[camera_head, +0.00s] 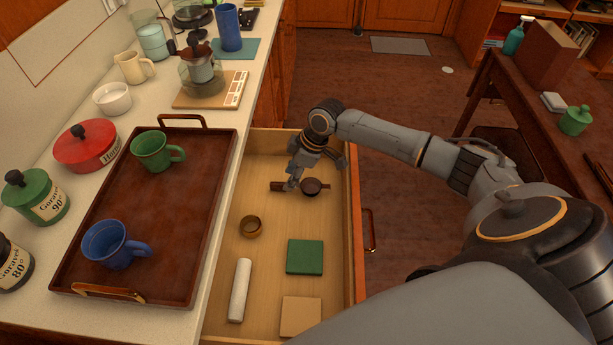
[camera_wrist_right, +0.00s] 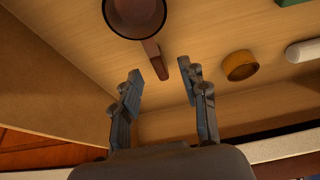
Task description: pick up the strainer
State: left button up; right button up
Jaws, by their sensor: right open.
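The strainer (camera_head: 313,187) is a small dark bowl with a brown handle, lying in the open wooden drawer toward its far end. In the right wrist view the strainer (camera_wrist_right: 137,14) is cut off at the top edge, and its handle points down toward my fingers. My right gripper (camera_head: 291,184) is above the handle in the head view and hides part of it. In the wrist view my right gripper (camera_wrist_right: 160,72) is open, with the handle's end showing between the fingertips. I cannot tell whether the fingers touch it. My left gripper is not in view.
The drawer (camera_head: 349,225) also holds a small brown ring-shaped cup (camera_head: 250,227), a green block (camera_head: 305,257), a white roll (camera_head: 240,290) and a tan block (camera_head: 301,316). Its walls surround the gripper. The counter with a brown tray (camera_head: 165,215) and mugs borders it on the left.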

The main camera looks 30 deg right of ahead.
jog(key=x, duration=0.3)
jog(key=shift+w+f, duration=0.25)
jog(key=shift+f, duration=0.1)
jog(key=shift+w+f, duration=0.1)
jog(key=shift+f, duration=0.15)
jog(key=shift+c, duration=0.5)
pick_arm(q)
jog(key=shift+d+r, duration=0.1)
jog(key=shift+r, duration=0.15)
pick_arm(e)
grip_shut()
